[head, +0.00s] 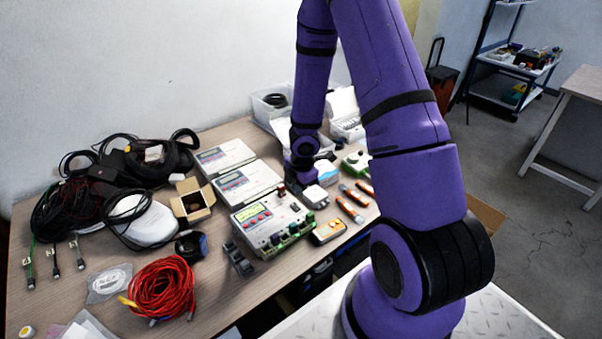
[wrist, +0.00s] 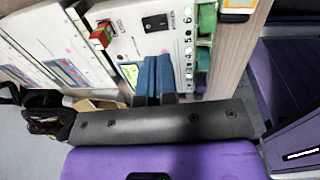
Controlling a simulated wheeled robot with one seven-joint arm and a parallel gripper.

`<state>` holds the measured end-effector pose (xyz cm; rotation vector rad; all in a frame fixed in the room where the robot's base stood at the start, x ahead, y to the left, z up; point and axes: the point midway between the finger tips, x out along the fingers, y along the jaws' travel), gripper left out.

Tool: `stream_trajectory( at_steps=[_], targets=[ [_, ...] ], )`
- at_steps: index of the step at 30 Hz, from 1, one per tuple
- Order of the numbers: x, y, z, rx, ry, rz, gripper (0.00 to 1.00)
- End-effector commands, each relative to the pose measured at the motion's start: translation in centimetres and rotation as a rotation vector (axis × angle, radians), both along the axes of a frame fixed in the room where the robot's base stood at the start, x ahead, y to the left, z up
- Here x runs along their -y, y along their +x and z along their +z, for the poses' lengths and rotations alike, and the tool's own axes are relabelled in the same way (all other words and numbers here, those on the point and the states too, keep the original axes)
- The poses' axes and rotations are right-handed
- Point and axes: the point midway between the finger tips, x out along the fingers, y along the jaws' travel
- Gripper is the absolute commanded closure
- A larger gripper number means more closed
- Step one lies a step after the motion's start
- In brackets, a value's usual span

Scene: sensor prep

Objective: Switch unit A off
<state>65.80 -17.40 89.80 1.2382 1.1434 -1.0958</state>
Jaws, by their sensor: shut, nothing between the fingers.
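Three white units lie in a row on the table. The nearest unit (head: 272,222) has a lit yellow-green display (head: 250,212), red buttons and green connectors along one edge. I cannot read which unit is A. In the wrist view this unit (wrist: 185,45) shows a black rocker switch (wrist: 155,23) and a red part (wrist: 103,35); I cannot tell the rocker's position. My gripper (wrist: 156,62) is shut and empty, its blue fingers over the unit, with the fingertips a little apart from the rocker in the picture. In the head view my wrist hides part of the area behind the unit.
The other two units (head: 247,184) (head: 225,155) stand behind. A yellow-orange handheld device (head: 327,232) and orange-handled tools (head: 350,209) lie to the right. Red cable (head: 162,288), black cables (head: 65,210) and a small open box (head: 192,201) crowd the left.

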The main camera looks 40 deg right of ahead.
Motion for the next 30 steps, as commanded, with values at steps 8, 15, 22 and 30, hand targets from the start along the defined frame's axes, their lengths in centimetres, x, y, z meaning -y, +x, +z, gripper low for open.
stream_trajectory(
  at_steps=[8, 15, 22, 30],
  targets=[
    [0.1, -0.2, 1.6, 0.003, 0.002, -0.004, 1.00],
    [0.2, -0.4, 3.0, 0.002, -0.002, -0.003, 1.00],
    [0.1, -0.5, 4.8, 0.004, -0.001, -0.003, 1.00],
    [0.1, -0.6, 5.4, 0.002, -0.002, 0.001, 1.00]
  ],
)
